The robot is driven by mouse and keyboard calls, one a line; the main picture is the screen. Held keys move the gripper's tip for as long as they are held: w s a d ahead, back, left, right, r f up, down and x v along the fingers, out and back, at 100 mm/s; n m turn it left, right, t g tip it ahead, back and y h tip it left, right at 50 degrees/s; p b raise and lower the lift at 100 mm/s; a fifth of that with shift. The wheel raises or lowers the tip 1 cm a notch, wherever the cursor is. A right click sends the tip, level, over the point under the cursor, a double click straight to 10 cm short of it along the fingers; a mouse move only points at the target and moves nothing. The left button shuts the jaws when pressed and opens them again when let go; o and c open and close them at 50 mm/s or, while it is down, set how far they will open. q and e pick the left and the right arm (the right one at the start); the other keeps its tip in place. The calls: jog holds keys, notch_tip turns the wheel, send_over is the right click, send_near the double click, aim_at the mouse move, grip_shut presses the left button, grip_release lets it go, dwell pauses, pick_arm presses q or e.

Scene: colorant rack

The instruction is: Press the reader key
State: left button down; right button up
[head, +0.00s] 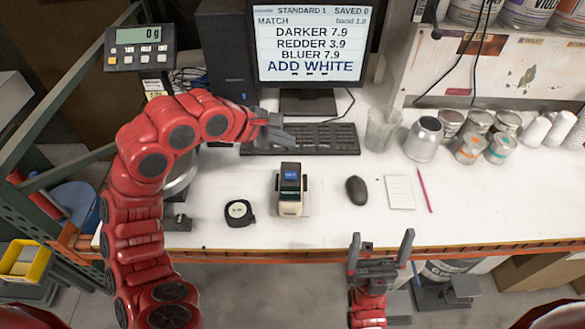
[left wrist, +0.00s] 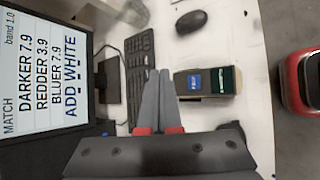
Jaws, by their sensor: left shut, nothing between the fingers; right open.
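The reader (head: 290,190) is a small upright device with a dark top, a small blue screen and a pale lower body. It stands on the white bench in front of the keyboard. In the left wrist view the reader (left wrist: 222,80) lies just right of my fingertips, its blue screen facing the camera. I cannot make out the key clearly. My left gripper (head: 284,136) is shut and empty, above the keyboard's left part, behind and apart from the reader. Its fingers (left wrist: 159,75) also show in the left wrist view. My right gripper (head: 381,246) is open and empty at the bench's front edge.
A keyboard (head: 315,139) and monitor (head: 308,45) reading "ADD WHITE" stand behind. A glass (head: 381,130) and several cans stand at the back right.

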dwell(0.3)
pick_arm(q)
jog(key=p, duration=0.2)
send_over(286, 176)
notch_tip(286, 176, down, 6)
jog(key=shift+s+r, duration=0.15)
jog(key=shift+r, duration=0.05)
notch_tip(286, 176, down, 2)
jog(key=b, duration=0.2)
jog(key=shift+f+b, duration=0.25)
jog(key=shift+b, duration=0.1)
jog(key=shift+f+b, duration=0.4)
jog(key=shift+b, duration=0.1)
dwell(1.1)
